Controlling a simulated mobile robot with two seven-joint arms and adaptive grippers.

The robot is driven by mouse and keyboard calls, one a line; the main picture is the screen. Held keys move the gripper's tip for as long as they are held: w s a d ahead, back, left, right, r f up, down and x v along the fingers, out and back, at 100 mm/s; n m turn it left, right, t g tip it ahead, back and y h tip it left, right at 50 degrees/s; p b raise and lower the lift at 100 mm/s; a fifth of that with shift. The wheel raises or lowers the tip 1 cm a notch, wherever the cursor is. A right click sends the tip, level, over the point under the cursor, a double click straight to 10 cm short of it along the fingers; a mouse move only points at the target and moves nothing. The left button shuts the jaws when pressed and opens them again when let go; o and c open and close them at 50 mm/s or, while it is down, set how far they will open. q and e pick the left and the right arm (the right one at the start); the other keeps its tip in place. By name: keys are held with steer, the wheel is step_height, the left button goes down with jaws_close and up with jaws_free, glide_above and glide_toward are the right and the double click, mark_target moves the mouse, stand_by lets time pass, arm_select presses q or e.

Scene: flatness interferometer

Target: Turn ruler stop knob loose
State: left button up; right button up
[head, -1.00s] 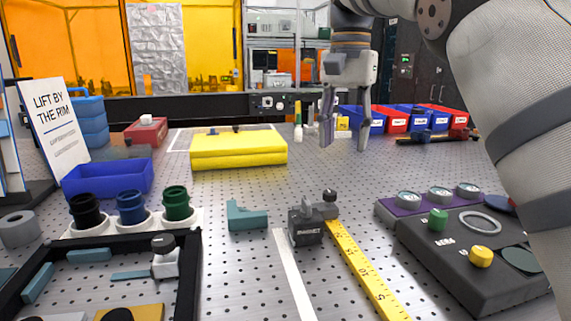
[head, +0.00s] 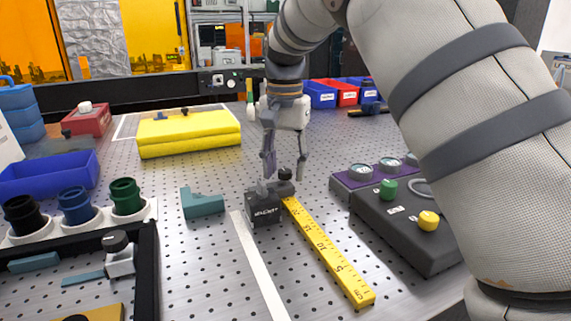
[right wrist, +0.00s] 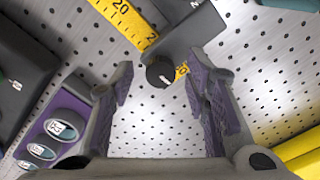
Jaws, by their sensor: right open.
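The ruler stop is a dark grey block (head: 264,208) marked "MAGNET" on the perforated table, at the far end of the yellow ruler (head: 325,252). Its small black knob (head: 285,174) stands on top at the far right side. The knob also shows in the right wrist view (right wrist: 160,72), beyond and between the fingertips, with the ruler passing under the block. My right gripper (head: 284,173) is open and points down just behind and above the block, its fingers either side of the knob in the picture. Whether a finger touches the knob I cannot tell. My left gripper is not in view.
A teal angle block (head: 201,204) stands left of the stop. A dark console (head: 405,225) with green and yellow knobs is at the right, near my right arm. A yellow block (head: 190,137) lies behind. A white strip (head: 258,266) runs along the table beside the ruler.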

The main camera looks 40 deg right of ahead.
jaws_close()
steer(key=shift+r+n, duration=0.1)
steer(key=shift+n, duration=0.2)
steer(key=n, duration=0.2)
steer(key=shift+n+p, duration=0.35)
steer(key=shift+n, duration=0.05)
steer(key=n, duration=0.9)
steer(key=shift+n, duration=2.3)
